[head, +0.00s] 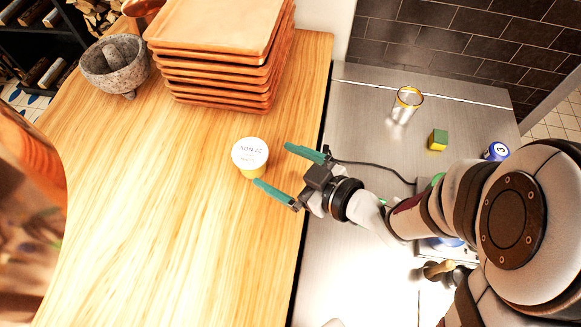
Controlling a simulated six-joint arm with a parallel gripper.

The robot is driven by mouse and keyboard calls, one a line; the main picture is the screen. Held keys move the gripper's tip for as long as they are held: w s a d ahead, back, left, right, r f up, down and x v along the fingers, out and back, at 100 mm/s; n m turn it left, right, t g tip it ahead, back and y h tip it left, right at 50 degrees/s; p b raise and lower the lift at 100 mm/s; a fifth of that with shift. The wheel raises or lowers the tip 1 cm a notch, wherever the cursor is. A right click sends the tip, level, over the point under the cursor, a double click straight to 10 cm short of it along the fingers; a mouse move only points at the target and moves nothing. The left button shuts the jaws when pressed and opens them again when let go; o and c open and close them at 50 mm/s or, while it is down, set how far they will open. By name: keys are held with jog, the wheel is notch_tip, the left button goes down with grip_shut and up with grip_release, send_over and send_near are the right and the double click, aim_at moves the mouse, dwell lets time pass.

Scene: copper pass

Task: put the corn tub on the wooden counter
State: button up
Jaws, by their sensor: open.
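The corn tub, a small yellow tub with a white printed lid (251,156), stands upright on the wooden counter (150,230), near its right side. My gripper (272,166) reaches in from the right with its green fingers spread open. The tub is just left of the fingertips. The lower fingertip is close to the tub's base, and I cannot tell whether it touches. The upper fingertip is clear of the tub.
A stack of wooden trays (215,70) and a stone mortar (114,72) stand at the back of the counter. On the steel surface (350,110) to the right are a glass (406,104), a green-yellow cube (437,139) and a blue numbered item (496,151). The counter's front is clear.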

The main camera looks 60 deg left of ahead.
jog(key=w+d+r+m+t+h, duration=0.2)
jog(key=w+d+m+t+h, duration=0.6)
jog(key=w+d, duration=0.9)
jog(key=w+d+m+t+h, duration=0.2)
jog(key=w+d+m+t, duration=0.2)
jog(key=d+m, duration=0.4)
jog(key=s+d+r+m+g+h, duration=0.1)
jog(key=s+d+m+g+h, duration=0.5)
jog(key=s+d, duration=0.55)
jog(key=s+a+r+m+g+y, duration=0.2)
jog(key=s+a+m+y, duration=0.1)
jog(key=s, duration=0.6)
jog(key=m+y, duration=0.1)
jog(key=m, duration=0.1)
jog(key=shift+m+y, duration=0.4)
